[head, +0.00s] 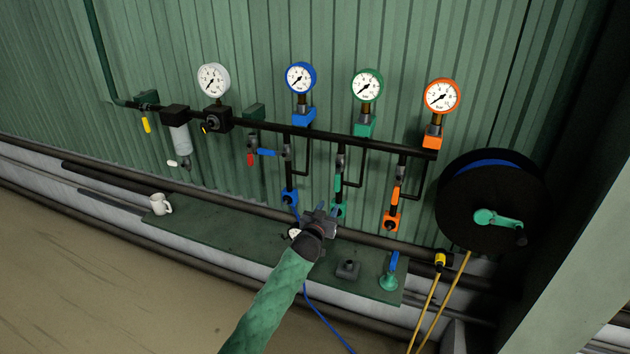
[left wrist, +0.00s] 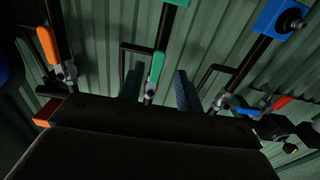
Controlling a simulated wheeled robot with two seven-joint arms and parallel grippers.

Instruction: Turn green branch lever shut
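The green branch lever (head: 338,183) hangs along its vertical pipe under the green gauge (head: 367,86). In the left wrist view the green lever (left wrist: 156,68) lies in line with the pipe, with its metal pivot just beyond the gripper body. My left gripper (head: 325,213) is in front of the lower part of the green branch. Its two fingers (left wrist: 159,88) are apart, one on each side of the green lever's line, with nothing held. I cannot tell whether a finger touches the lever. My right gripper is in neither view.
The orange lever (head: 396,189) lies along its pipe to the right. The blue lever (head: 267,153) points across its pipe to the left, near a red lever (head: 250,159). A hose reel (head: 490,200) hangs right.

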